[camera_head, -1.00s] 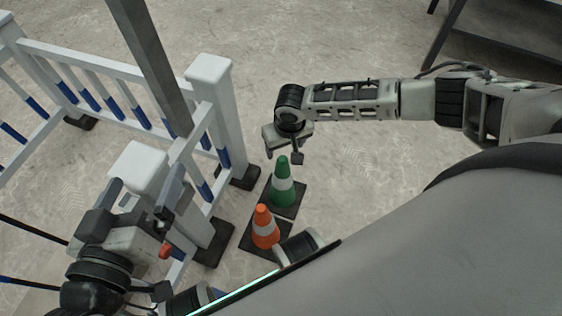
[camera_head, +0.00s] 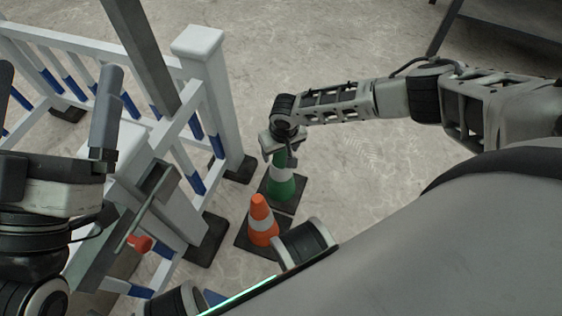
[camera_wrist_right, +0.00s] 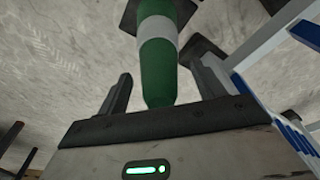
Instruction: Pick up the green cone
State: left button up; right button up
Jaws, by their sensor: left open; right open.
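The green cone (camera_head: 283,185) with a white band stands upright on its dark square base, right of the white railing. My right gripper (camera_head: 280,150) is over the cone's top and hides its tip in the head view. In the right wrist view, the green cone (camera_wrist_right: 157,60) reaches down between the two open fingers of my right gripper (camera_wrist_right: 160,92), with gaps on both sides. My left gripper (camera_head: 115,165) is open and empty at the left, in front of the railing.
An orange cone (camera_head: 262,222) stands close beside the green one, nearer to me. A white and blue railing (camera_head: 205,95) with dark feet and a grey slanted bar (camera_head: 140,55) stand to the left. The floor right of the cones is clear.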

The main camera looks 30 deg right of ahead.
jog(key=shift+w+f, duration=0.1)
jog(key=shift+f, duration=0.1)
grip_shut()
